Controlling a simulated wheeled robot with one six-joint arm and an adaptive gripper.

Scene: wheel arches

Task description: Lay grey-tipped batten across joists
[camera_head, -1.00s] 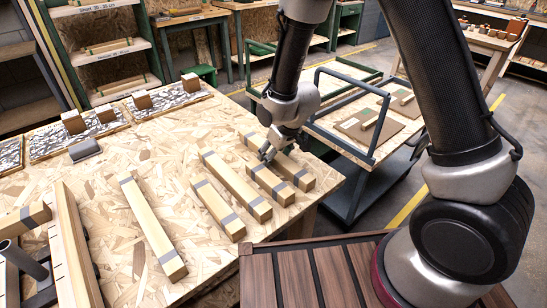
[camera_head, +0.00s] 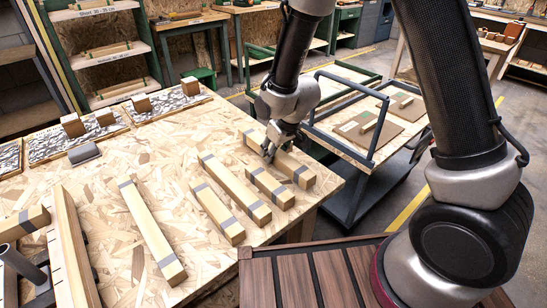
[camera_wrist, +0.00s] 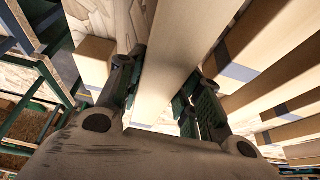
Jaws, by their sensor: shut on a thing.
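My gripper (camera_head: 279,148) is shut on a light wooden batten (camera_head: 287,163) with a grey band near each end. This batten lies at the right end of the row, over the right part of the chipboard table (camera_head: 110,175). In the wrist view the held batten (camera_wrist: 172,65) runs between my two fingers (camera_wrist: 163,98). I cannot tell whether it touches the table. To its left lie a short grey-banded batten (camera_head: 269,188), a longer one (camera_head: 232,187), another banded one (camera_head: 217,214) and a long one with grey ends (camera_head: 150,228). Long upright-edged timbers (camera_head: 72,250) stand at the left, possibly the joists.
Foil-lined trays (camera_head: 150,105) with wooden blocks and a grey block (camera_head: 83,153) sit at the table's back. A metal-framed cart (camera_head: 340,135) stands to the right. A dark slatted surface (camera_head: 315,275) is in front. Bare chipboard lies left of the battens.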

